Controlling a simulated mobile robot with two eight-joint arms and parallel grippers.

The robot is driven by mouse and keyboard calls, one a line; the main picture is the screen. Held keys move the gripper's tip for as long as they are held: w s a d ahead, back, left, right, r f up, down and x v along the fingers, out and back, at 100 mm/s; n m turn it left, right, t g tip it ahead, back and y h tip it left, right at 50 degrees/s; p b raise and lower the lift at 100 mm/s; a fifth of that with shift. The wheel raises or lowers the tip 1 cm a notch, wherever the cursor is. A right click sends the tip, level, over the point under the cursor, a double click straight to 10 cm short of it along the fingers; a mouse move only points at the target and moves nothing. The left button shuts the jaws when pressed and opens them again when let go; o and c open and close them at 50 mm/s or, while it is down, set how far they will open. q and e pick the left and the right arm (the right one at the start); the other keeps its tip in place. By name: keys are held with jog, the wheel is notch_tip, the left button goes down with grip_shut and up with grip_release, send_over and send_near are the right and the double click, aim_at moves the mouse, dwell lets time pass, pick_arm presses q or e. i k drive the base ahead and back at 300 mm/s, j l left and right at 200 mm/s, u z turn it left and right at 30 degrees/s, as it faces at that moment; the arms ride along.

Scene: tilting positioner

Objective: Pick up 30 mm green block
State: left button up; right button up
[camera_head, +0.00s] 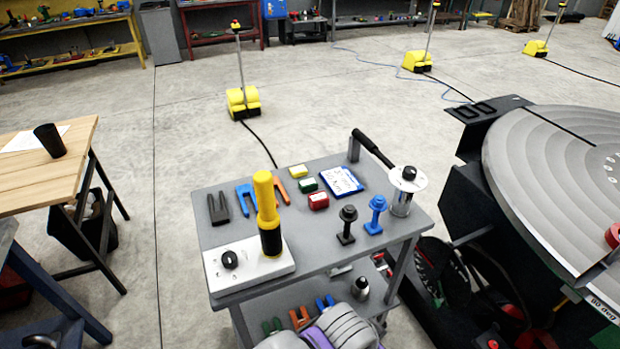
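The green block (307,185) lies on the top of the grey cart (325,255), with a pale label on its upper face. It sits between a yellow block (298,171) behind it and a red block (318,201) in front of it, close to both. Its top is unobstructed in the head view. Neither of my grippers can be made out in this view.
Orange (281,190) and blue (246,199) forked pieces and a tall yellow-black cylinder (266,215) stand left of the blocks. A blue-white card (341,181) lies right. Black (347,225) and blue (376,215) bolts stand in front. A large round table (560,190) is right.

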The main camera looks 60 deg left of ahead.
aim_at(310, 184)
jog(key=u, duration=1.65)
